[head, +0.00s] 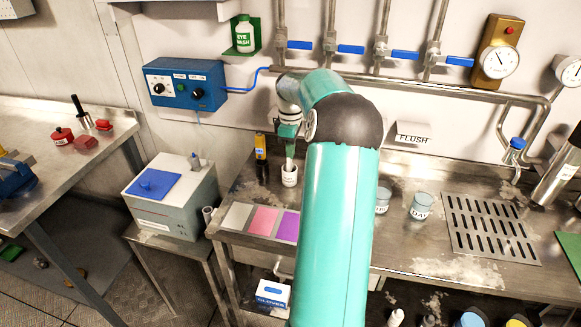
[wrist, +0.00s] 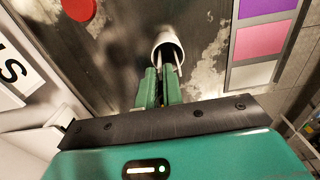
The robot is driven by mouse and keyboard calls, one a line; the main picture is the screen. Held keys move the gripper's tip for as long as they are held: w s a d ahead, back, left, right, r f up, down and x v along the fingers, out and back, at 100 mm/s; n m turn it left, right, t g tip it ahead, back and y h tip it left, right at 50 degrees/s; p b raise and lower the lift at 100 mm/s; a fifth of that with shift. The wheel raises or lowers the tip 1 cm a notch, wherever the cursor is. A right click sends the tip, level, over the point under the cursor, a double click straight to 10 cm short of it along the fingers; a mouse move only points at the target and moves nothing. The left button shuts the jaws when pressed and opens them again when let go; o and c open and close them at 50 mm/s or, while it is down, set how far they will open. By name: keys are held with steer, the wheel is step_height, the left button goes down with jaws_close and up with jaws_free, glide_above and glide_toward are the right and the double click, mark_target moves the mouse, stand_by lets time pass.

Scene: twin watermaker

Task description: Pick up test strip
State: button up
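A white cup (head: 289,175) stands on the metal bench, with pale strips poking out of its mouth. The cup (wrist: 168,44) also shows in the wrist view, with thin test strips (wrist: 174,62) inside it. My gripper (head: 289,150) is directly above the cup, fingers pointing down to it. In the wrist view the two green fingers of my gripper (wrist: 160,78) are close together at the cup's rim, with a narrow gap between them. A pale strip seems to lie in or behind that gap; I cannot tell whether it is gripped.
A colour card with grey, pink and purple patches (head: 263,221) lies in front of the cup. A yellow and black handheld device (head: 260,146) stands behind left of it. Beakers (head: 421,206) and a drain grate (head: 490,228) are to the right. Pipes with blue valves run above.

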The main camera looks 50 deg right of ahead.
step_height(320, 180, down, 3)
steer(key=shift+r, duration=0.1)
jaws_close()
